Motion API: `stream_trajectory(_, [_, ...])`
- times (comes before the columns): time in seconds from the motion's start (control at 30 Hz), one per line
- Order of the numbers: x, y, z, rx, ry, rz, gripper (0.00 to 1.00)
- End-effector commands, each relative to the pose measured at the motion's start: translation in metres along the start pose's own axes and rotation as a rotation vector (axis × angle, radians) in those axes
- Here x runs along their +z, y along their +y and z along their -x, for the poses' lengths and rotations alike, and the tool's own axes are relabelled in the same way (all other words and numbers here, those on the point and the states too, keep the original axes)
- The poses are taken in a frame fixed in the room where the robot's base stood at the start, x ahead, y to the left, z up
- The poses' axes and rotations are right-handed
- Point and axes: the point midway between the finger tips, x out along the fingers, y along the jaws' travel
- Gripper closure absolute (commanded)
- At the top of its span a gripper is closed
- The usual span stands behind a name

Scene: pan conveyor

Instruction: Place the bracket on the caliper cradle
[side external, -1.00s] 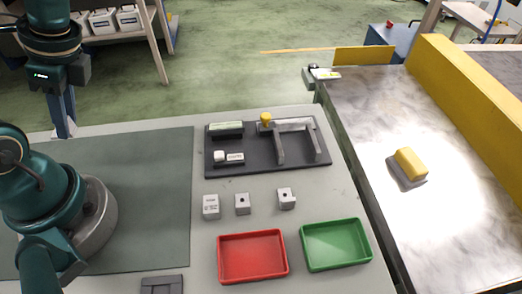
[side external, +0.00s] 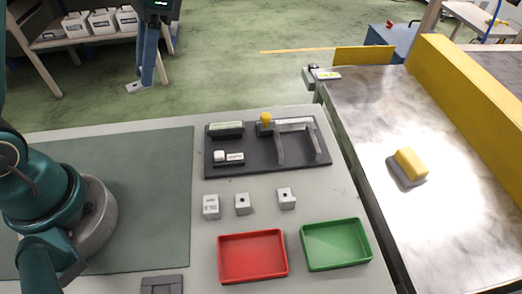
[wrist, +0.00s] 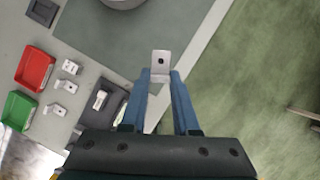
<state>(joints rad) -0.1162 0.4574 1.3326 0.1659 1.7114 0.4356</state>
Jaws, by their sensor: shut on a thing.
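My gripper (side external: 143,80) is shut on a small pale metal bracket (side external: 135,87), held high at the left over the far side of the table. In the wrist view the bracket (wrist: 160,62) has a dark hole and sticks out beyond the blue fingertips (wrist: 162,77). A dark fixture plate (side external: 222,170), apparently the caliper cradle, lies on the table well to the right of my gripper. It carries a grey two-pronged caliper-like frame (side external: 296,127) with a yellow knob, a dark block and a small white-ended piece. The plate shows partly beside the gripper in the wrist view (wrist: 112,108).
Three pale brackets (side external: 242,203) stand in front of the plate. Nearer are a red tray (side external: 252,257) and a green tray (side external: 336,244), both empty. A conveyor (side external: 455,225) at right bears a yellow block (side external: 410,164) on a grey base. The green mat (side external: 140,200) is mostly clear.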

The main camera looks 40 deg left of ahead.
Motion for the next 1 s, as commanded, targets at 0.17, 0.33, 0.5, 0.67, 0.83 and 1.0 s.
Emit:
stream_trajectory(0.17, [-0.013, 0.009, 0.019, 0.06, 0.002, 0.146, 1.0])
stream_trajectory(0.33, [-0.009, 0.017, 0.033, 0.11, 0.004, 0.267, 1.0])
stream_trajectory(0.5, [-0.008, 0.018, 0.033, 0.116, 0.002, 0.283, 1.0])
stream_trajectory(0.67, [-0.012, 0.012, 0.023, 0.077, -0.001, 0.186, 1.0])
stream_trajectory(0.83, [-0.003, 0.004, 0.006, 0.017, -0.001, 0.045, 1.0])
stream_trajectory(1.0, [0.02, -0.007, -0.013, -0.048, 0.002, -0.11, 1.0])
